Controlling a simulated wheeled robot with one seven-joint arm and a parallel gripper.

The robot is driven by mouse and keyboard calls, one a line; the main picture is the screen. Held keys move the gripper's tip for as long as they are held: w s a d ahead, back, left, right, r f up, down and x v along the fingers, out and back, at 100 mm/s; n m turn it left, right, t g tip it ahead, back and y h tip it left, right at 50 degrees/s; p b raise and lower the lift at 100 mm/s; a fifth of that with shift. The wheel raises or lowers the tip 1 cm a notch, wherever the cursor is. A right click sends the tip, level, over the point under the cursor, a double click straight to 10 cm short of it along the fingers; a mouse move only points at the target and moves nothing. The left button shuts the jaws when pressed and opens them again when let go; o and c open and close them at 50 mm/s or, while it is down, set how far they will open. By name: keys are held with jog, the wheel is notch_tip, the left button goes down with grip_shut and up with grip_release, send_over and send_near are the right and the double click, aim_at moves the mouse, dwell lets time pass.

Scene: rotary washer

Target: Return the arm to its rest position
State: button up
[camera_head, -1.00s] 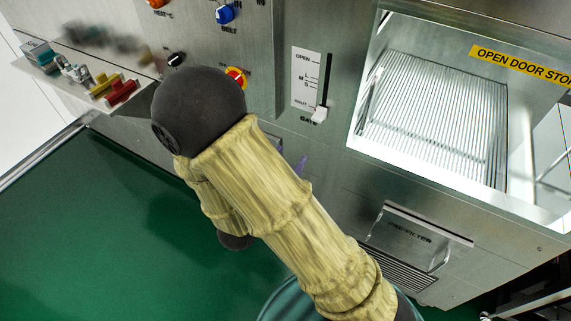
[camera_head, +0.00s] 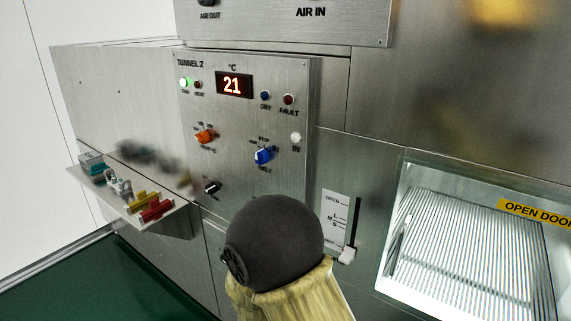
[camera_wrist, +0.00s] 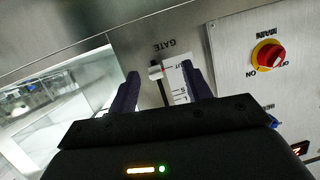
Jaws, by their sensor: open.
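My arm (camera_head: 285,300), in a yellowish cover with a dark rounded joint, rises from the bottom middle of the head view. My gripper is hidden in that view. In the wrist view my gripper (camera_wrist: 160,70) is open, its two dark fingers spread and nothing held between them. The fingers point toward the machine's front. The white gate slider knob (camera_wrist: 155,71) appears between the fingertips in the picture; I cannot tell how far away it is. The knob also shows low on its slot in the head view (camera_head: 346,256).
A steel control panel (camera_head: 220,130) reads 21. A small shelf (camera_head: 175,217) with coloured pieces juts out at left. The lit tunnel opening (camera_head: 480,250) is at right. The wrist view shows a red and yellow main switch (camera_wrist: 268,56). Green floor (camera_head: 110,285) is clear at lower left.

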jog(key=s+d+r+n+g+y+p, duration=0.4)
jog(key=s+d+r+n+g+y, duration=0.3)
jog(key=s+d+g, duration=0.2)
jog(key=shift+s+d+g+p, duration=0.15)
jog(key=shift+s+g+p, duration=0.25)
jog(key=shift+s, duration=0.55)
dwell(1.7)
